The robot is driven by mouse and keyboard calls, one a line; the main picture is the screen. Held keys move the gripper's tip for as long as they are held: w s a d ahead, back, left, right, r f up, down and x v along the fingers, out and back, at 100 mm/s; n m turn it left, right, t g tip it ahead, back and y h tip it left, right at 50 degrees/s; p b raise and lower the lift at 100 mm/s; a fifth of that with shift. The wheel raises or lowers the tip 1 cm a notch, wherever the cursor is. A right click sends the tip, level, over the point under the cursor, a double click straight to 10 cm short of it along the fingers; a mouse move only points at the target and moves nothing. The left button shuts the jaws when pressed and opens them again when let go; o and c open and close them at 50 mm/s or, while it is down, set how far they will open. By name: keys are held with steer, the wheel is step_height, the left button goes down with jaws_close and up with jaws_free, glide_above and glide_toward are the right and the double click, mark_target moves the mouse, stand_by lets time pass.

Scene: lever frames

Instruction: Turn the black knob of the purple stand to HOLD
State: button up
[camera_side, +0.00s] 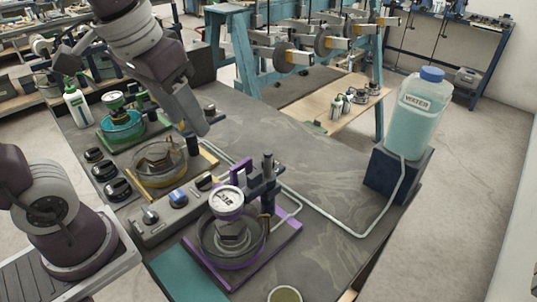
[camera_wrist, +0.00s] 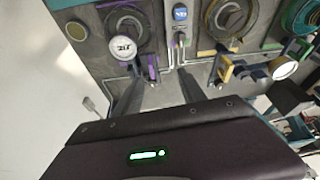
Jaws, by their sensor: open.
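The purple stand (camera_side: 278,246) is at the front middle of the table in the side view. It carries a glass dish and a white-topped round gauge (camera_side: 228,200), which also shows in the wrist view (camera_wrist: 122,45). I cannot read any HOLD mark. My gripper (camera_wrist: 158,82) is open and empty in the wrist view, its fingers apart. In the side view it hangs behind the purple stand, clear of the knobs.
A yellow stand with a dish (camera_side: 158,182) and a green stand (camera_side: 108,143) lie further back left. Several black knobs stand beside them. A water bottle (camera_side: 418,115) on a dark block is at the right, with a pale tube (camera_side: 330,222) running across the table. The table's right middle is mostly free.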

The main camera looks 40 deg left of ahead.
steer(key=w+d+f+g, duration=0.1)
steer(key=w+f, duration=0.1)
steer(key=w, duration=0.2)
steer(key=w+d+f+n+g, duration=0.1)
steer(key=w+f, duration=0.1)
steer(key=w, duration=0.3)
steer(key=w+d+f+n+g, duration=0.1)
steer(key=w+f, duration=0.2)
steer(key=w, duration=0.2)
steer(key=shift+w+g, duration=0.2)
steer(key=shift+g, duration=0.1)
steer(key=f, duration=0.5)
steer(key=w+f, duration=0.1)
steer(key=f, duration=0.2)
steer(key=shift+d, duration=0.1)
jaws_close()
